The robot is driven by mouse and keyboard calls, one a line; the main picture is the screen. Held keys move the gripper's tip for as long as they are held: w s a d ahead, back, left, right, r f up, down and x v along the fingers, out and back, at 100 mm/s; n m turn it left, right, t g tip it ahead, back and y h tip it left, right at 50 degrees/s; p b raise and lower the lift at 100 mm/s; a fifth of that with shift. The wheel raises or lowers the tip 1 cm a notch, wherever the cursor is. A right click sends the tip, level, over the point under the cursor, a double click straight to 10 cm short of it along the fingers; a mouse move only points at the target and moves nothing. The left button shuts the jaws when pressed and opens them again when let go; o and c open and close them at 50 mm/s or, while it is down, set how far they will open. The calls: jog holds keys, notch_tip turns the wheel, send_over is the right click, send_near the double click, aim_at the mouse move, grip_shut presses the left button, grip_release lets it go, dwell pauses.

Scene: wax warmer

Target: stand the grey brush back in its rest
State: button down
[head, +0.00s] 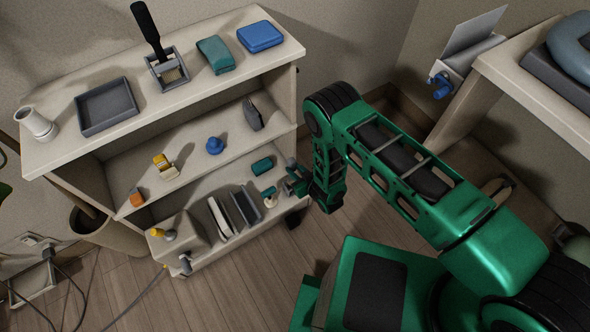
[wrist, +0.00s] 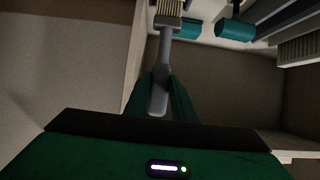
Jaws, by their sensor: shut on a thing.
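My gripper (wrist: 160,92) is shut on the handle of the grey brush (wrist: 164,62) in the wrist view. The handle runs away from the fingers, and the pale bristled head (wrist: 168,12) is at the far end, near the top edge. In the head view my gripper (head: 293,184) is at the right end of the lowest shelf; the brush is small and unclear there. A grey box-like rest (head: 167,74) stands on the top shelf with a black-handled brush (head: 148,27) upright in it. I cannot tell any other rest for certain.
The shelf top also holds a grey tray (head: 106,106), a white cup (head: 36,124), a teal case (head: 215,54) and a blue box (head: 260,36). Teal cylinders (head: 262,165) and upright dark panels (head: 245,205) are near my gripper. The shelf above is close overhead.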

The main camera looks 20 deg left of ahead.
jog(key=shift+f, duration=3.65)
dwell(1.9)
jog(key=c, duration=1.4)
grip_release()
jog(key=v, duration=0.7)
jog(key=shift+s+d+r, duration=0.2)
jog(key=shift+d+r, duration=0.05)
dwell(0.6)
